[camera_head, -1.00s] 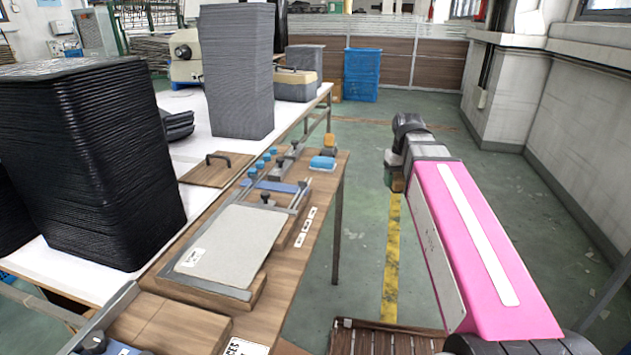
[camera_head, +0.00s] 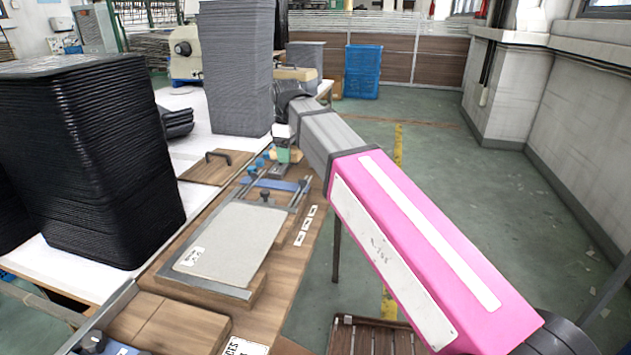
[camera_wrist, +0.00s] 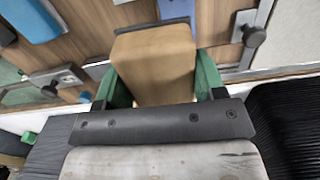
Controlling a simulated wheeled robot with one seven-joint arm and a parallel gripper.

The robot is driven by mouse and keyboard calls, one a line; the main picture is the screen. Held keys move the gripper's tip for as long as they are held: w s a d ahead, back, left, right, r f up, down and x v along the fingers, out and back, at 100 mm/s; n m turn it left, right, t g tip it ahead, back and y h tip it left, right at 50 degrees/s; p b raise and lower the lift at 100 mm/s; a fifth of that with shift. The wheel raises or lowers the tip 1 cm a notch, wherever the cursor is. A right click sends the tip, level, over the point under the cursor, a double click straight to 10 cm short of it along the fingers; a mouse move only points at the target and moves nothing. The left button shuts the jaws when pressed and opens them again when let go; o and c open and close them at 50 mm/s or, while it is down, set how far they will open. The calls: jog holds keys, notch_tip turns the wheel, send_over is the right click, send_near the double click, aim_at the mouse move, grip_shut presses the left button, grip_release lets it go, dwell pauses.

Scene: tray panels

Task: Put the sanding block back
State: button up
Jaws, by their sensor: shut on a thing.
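The sanding block, a tan, wood-coloured block (camera_wrist: 153,58), is held between the green fingers of my gripper (camera_wrist: 162,76) in the wrist view. The fingers press on its two sides. In the camera_head view my gripper (camera_head: 285,153) is over the far part of the wooden bench panel (camera_head: 272,305), near metal rails and blue knobs. The arm hides most of the block and the bench corner there. In the wrist view the block covers part of a blue strip (camera_wrist: 175,9). I cannot tell its height above the panel.
A grey plate (camera_head: 228,242) lies on the panel in front. A tall grey stack (camera_head: 235,75) and a black stack (camera_head: 85,165) stand on the white table to the left. In the wrist view a blue block (camera_wrist: 32,20) lies at upper left. Open floor is on the right.

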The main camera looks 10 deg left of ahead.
jog(key=shift+s+a+r, duration=0.1)
jog(key=shift+s+a, duration=0.1)
jog(key=shift+a, duration=0.3)
send_over(317, 180)
jog(key=shift+n, duration=0.3)
notch_tip(317, 180, down, 7)
jog(key=shift+f, duration=1.95)
jog(key=shift+f, duration=0.1)
jog(key=o, duration=0.9)
notch_tip(317, 180, up, 12)
